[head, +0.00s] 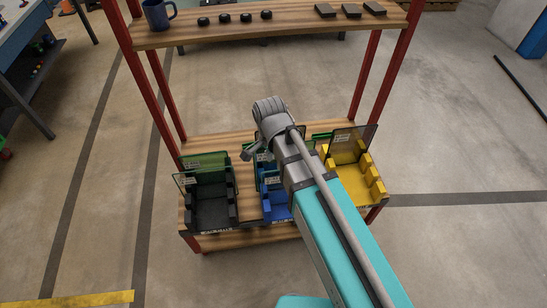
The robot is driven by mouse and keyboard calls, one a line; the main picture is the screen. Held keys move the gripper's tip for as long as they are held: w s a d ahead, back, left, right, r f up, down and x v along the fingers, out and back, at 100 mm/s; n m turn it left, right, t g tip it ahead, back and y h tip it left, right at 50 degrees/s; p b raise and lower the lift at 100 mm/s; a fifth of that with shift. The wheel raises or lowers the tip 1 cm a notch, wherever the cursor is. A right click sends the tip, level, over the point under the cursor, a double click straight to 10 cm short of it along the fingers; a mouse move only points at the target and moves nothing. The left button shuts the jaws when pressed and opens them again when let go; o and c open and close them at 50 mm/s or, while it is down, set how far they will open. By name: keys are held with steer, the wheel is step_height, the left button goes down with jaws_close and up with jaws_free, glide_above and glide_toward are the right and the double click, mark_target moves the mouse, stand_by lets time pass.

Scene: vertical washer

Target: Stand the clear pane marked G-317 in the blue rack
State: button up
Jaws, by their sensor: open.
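The blue rack (276,205) stands on the lower wooden shelf, between a black rack (213,208) and a yellow rack (355,178). My arm crosses in front of its right side and hides part of it. A pane with a pale label (270,181) shows at the blue rack's back, partly hidden. Other labelled panes stand at the black rack (204,162) and the yellow rack (352,138). The labels are too small to read, so I cannot tell which pane is G-317. My gripper (252,154) is open above the blue rack's back left, partly hidden by my wrist.
Red posts (379,75) frame the shelf unit. The upper shelf (285,27) holds a blue mug (159,14), several black knobs (225,18) and dark blocks (350,11). A workbench (22,40) stands at far left. The floor in front is mostly clear.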

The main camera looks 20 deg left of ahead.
steer(key=shift+s+r, duration=0.2)
steer(key=shift+s, duration=0.3)
steer(key=shift+s, duration=0.1)
steer(key=shift+r, duration=0.1)
stand_by(0.4)
step_height(320, 180, up, 10)
steer(key=p, duration=1)
stand_by(0.5)
stand_by(0.5)
steer(key=w+d+f+n+b, duration=0.1)
steer(key=w+d+f+b, duration=0.1)
steer(key=d, duration=1)
steer(key=w+d+f+n+b, duration=0.2)
steer(key=w+d+f+b, duration=0.1)
steer(key=d, duration=1)
steer(key=w+d+f+n+y+b, duration=0.1)
steer(key=w+d+f+n+b, duration=0.1)
steer(key=d, duration=1)
steer(key=shift+w+d+f+b, duration=0.2)
steer(key=shift+w+f+b, duration=0.3)
steer(key=shift+f+b, duration=0.4)
